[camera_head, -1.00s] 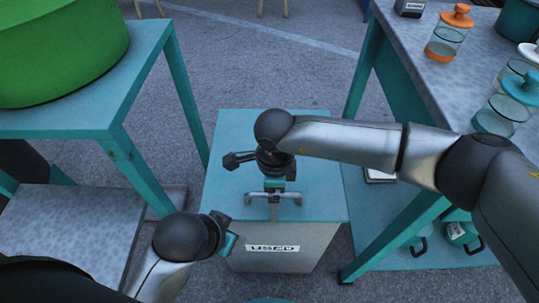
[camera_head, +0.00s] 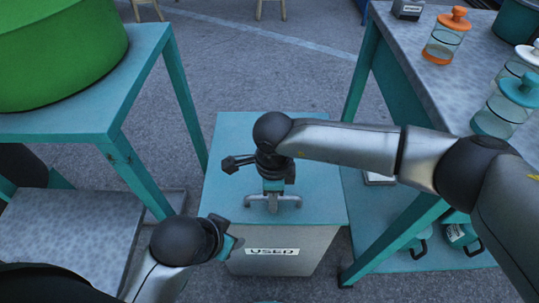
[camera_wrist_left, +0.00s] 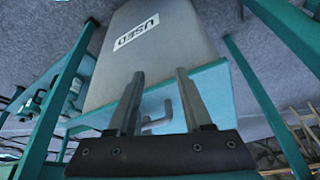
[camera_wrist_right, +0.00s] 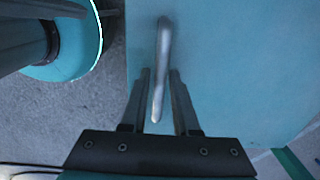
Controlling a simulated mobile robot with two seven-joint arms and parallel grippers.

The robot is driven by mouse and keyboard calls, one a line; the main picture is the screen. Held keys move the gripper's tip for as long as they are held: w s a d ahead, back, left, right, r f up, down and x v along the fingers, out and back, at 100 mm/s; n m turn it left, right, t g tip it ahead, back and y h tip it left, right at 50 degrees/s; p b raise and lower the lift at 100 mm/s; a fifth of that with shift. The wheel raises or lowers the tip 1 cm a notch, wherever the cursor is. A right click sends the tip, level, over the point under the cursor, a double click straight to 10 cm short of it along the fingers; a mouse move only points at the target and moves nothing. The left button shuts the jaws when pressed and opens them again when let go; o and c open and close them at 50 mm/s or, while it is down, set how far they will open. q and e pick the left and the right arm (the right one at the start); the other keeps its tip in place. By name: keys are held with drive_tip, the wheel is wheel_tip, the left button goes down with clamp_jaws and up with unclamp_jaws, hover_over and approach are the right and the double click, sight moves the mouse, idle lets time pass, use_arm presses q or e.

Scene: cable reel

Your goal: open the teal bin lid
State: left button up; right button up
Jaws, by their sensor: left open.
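The teal lid (camera_head: 325,185) lies flat on the grey bin (camera_head: 315,255) with the USED label (camera_head: 272,251). A grey bar handle (camera_head: 290,201) stands on the lid near its front edge. My right gripper (camera_head: 272,203) points down at the middle of this handle. In the right wrist view its fingers (camera_wrist_right: 160,95) stand on both sides of the handle (camera_wrist_right: 162,40), close in around it. My left gripper (camera_head: 233,245) is low at the bin's front left, apart from it. In the left wrist view its fingers (camera_wrist_left: 160,95) are apart and empty, pointing toward the bin.
A teal table with a green tub (camera_head: 60,50) stands at the left. The floor (camera_head: 260,70) behind the bin is open.

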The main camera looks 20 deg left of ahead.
clamp_jaws()
